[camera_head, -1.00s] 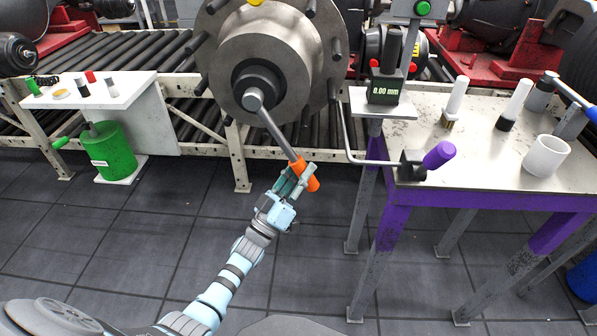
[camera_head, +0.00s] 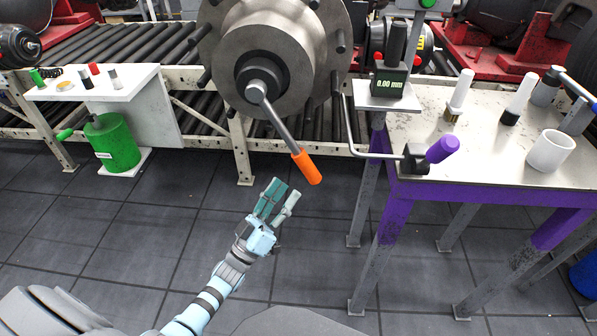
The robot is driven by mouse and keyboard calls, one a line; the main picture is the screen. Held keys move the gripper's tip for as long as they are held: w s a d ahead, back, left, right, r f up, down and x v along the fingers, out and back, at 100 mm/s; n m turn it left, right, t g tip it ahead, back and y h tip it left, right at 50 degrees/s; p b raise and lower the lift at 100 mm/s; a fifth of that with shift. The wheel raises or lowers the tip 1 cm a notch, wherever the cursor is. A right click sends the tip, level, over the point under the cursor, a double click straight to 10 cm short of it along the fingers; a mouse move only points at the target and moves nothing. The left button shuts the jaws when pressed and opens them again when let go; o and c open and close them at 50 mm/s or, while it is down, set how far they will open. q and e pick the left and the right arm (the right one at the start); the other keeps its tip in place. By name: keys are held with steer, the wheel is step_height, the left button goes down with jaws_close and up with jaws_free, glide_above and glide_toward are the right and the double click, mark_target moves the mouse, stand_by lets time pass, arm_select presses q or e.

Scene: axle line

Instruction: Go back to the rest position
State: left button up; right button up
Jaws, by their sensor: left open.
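My left gripper (camera_head: 279,203) is open and empty, below and to the left of the orange handle (camera_head: 307,167), with a gap between them. The handle belongs to a grey wrench-like bar (camera_head: 276,119) whose upper end sits on the middle of the large metal hub (camera_head: 230,62). The bar slants down to the right. My left arm comes in from the bottom left over the floor. My right gripper is not in view.
A metal table (camera_head: 485,170) on purple legs stands right, with a purple-handled tool (camera_head: 442,149), brushes and a white cup (camera_head: 549,151). A gauge reading 0.00 mm (camera_head: 390,83) stands beside the hub. A white shelf (camera_head: 135,81) and green canister (camera_head: 115,145) are left. The floor below is clear.

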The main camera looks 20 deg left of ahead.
arm_select(q)
steer(key=v, duration=0.3)
stand_by(0.4)
steer(key=w+a+f+g+y, duration=0.25)
steer(key=f+g+y, duration=0.2)
steer(key=f, duration=0.55)
steer(key=s+a+f+m+g+y+p, duration=0.1)
steer(key=s+a+f+g+y, duration=0.2)
steer(key=f, duration=0.5)
steer(key=s+f+g+p, duration=0.1)
steer(key=s+f+g, duration=0.35)
steer(key=f, duration=0.45)
steer(key=s+f+g+p, duration=0.2)
steer(key=s+f+g, duration=0.15)
steer(key=s, duration=0.55)
steer(key=s+f+g+p, duration=0.1)
steer(key=s+f+g, duration=0.3)
steer(key=s, duration=0.5)
steer(key=s+d+f+g+p, duration=0.2)
steer(key=s+d+p, duration=0.1)
steer(key=s, duration=1.3)
steer(key=shift+d+m, duration=0.2)
steer(key=shift+m, duration=0.2)
